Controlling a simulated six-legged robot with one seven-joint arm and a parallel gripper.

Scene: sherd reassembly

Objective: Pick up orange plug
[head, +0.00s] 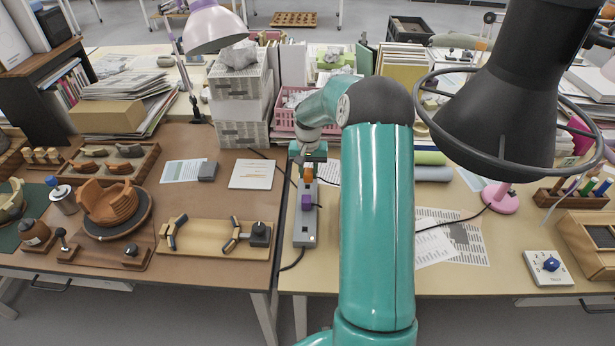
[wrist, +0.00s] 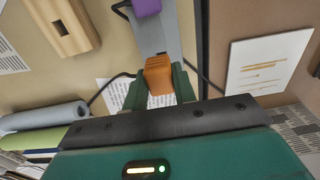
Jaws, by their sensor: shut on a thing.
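The orange plug (wrist: 158,76) is between the two green fingers of my gripper (wrist: 160,90) in the wrist view, and the fingers are shut on it. In the head view the orange plug (head: 308,174) shows just below my gripper (head: 308,160), over the far part of a grey power strip (head: 304,228). A purple plug (head: 306,201) stands on the strip nearer the front; it also shows in the wrist view (wrist: 146,6). I cannot tell whether the orange plug is still seated in the strip.
A pink basket (head: 284,120) stands behind the strip. A white card (head: 252,174) and a wooden board with tools (head: 205,240) lie to the left. Printed sheets (head: 462,240) and a pink lamp base (head: 500,196) are to the right. Dark cords run near the strip.

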